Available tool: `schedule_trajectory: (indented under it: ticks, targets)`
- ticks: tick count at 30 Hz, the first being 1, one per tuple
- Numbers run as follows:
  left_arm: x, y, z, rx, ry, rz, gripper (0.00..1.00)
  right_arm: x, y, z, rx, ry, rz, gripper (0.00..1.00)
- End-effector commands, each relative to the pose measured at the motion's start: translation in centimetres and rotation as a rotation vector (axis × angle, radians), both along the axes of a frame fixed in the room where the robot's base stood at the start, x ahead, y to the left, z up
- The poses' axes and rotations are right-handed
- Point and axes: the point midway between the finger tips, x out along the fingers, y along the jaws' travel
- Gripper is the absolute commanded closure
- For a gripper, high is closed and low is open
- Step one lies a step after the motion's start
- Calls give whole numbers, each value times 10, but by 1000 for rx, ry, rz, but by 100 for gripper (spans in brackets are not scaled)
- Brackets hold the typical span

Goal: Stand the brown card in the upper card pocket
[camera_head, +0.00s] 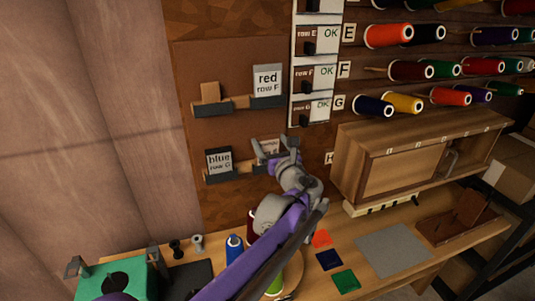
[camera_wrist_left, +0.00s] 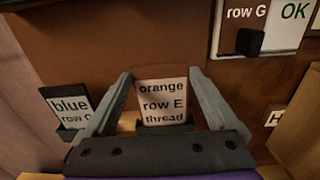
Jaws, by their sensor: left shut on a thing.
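My left gripper (camera_head: 274,141) is at the right end of the lower card rail (camera_head: 222,178). A plain tan-brown card (camera_head: 210,92) stands in the left part of the upper card pocket (camera_head: 212,109). A "red row F" card (camera_head: 267,80) stands at its right end. My right gripper is not in view.
A "blue row G" card (camera_head: 219,161) stands left on the lower rail. Row tags (camera_head: 314,75) and spools (camera_head: 388,35) are to the right. A wooden cabinet (camera_head: 400,168) stands close right of the gripper. Spools, coloured swatches (camera_head: 329,260) and a grey mat (camera_head: 392,250) lie below.

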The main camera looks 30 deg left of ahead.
Motion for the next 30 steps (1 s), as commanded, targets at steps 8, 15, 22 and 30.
schedule_trajectory:
  ticks: [8,15,22,30]
  targets:
    - [0,0,19,0,-1,0,34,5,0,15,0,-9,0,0]
    - [0,0,33,1,-1,0,34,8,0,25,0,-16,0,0]
    - [0,0,33,0,0,0,34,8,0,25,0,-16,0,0]
    - [2,-3,28,1,-1,-9,34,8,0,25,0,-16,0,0]
